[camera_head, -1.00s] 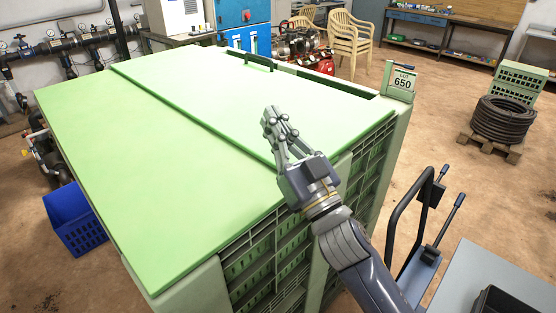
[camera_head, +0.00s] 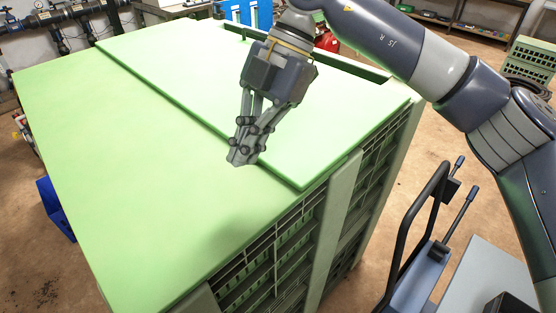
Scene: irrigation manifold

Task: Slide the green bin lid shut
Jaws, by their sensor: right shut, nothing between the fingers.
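The large green bin (camera_head: 345,205) has a flat, pale green top in two panels. The raised far panel, the sliding lid (camera_head: 165,62), ends in a stepped edge running diagonally across the top. A narrow dark gap (camera_head: 352,68) shows beyond its far side, partly hidden by my right arm. The lower near panel (camera_head: 125,160) is flat. My right gripper (camera_head: 241,158) is shut and empty, fingers pointing down. In the picture its tips lie over the near panel, just left of the stepped edge. I cannot tell whether they touch. My left gripper is out of view.
A cart with a black handle (camera_head: 408,220) stands at the right, close to the bin. A blue crate (camera_head: 52,208) is on the floor at the left. Pipes and gauges (camera_head: 65,40) line the back left. Brown floor lies open beyond the bin's right side.

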